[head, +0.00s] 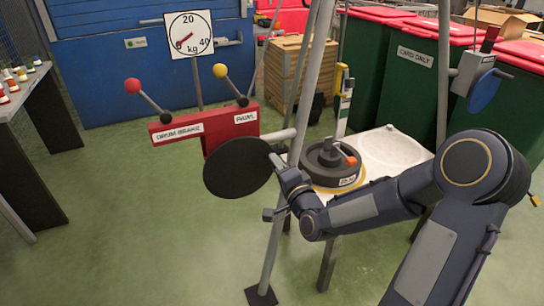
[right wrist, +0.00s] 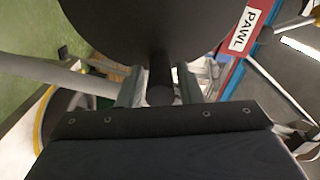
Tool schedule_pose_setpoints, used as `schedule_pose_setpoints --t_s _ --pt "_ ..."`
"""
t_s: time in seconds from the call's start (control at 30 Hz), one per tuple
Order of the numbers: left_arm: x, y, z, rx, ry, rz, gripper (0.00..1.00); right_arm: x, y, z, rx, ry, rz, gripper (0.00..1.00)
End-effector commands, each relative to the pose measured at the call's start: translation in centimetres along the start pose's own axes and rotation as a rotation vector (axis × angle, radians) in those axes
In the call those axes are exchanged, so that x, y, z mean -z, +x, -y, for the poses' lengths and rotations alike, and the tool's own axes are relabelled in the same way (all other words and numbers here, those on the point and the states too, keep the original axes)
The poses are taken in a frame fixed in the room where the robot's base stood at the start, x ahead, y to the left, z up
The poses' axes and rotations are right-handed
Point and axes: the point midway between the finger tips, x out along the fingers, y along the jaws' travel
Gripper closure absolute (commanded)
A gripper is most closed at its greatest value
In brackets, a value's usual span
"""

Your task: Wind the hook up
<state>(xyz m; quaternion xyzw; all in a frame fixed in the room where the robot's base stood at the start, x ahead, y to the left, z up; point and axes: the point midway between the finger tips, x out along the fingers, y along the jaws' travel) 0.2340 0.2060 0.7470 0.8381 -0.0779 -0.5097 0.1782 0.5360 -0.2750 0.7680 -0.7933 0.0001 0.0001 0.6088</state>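A red winch box (head: 205,128) stands left of centre, with "DRUM BRAKE" and "PAWL" labels. A red-knobbed lever (head: 133,86) and a yellow-knobbed lever (head: 220,71) lean up to the left from it. A large black disc (head: 236,168) faces me at its front; it also fills the top of the right wrist view (right wrist: 150,25). My right gripper (right wrist: 160,88) is at the disc, its fingers close on both sides of a dark handle (right wrist: 160,72) standing out from it. I cannot make out the hook. My left gripper is out of view.
Grey frame poles (head: 300,80) rise beside my right arm. A blue wheel (head: 484,90) is at right.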

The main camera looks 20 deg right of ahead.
Motion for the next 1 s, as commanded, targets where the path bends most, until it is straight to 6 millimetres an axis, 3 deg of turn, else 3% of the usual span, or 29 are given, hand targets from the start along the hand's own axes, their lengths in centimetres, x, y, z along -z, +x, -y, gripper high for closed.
schedule_pose_setpoints --t_s 0.03,0.23,0.47,0.8,1.0 --pt "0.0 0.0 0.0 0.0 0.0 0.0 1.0 0.0 0.0 0.0 0.0 0.0 0.0 0.74" --pt "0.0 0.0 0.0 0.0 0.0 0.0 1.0 0.0 0.0 0.0 0.0 0.0 0.0 1.0" --pt "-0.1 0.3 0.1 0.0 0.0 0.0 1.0 -0.1 0.0 -0.4 -0.001 0.022 0.0 1.0" --pt "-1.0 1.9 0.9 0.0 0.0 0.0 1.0 -0.5 -0.1 -2.8 -0.005 0.269 0.001 1.0" --pt "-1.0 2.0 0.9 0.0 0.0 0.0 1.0 -0.5 -0.1 -3.1 -0.008 0.318 0.001 1.0"
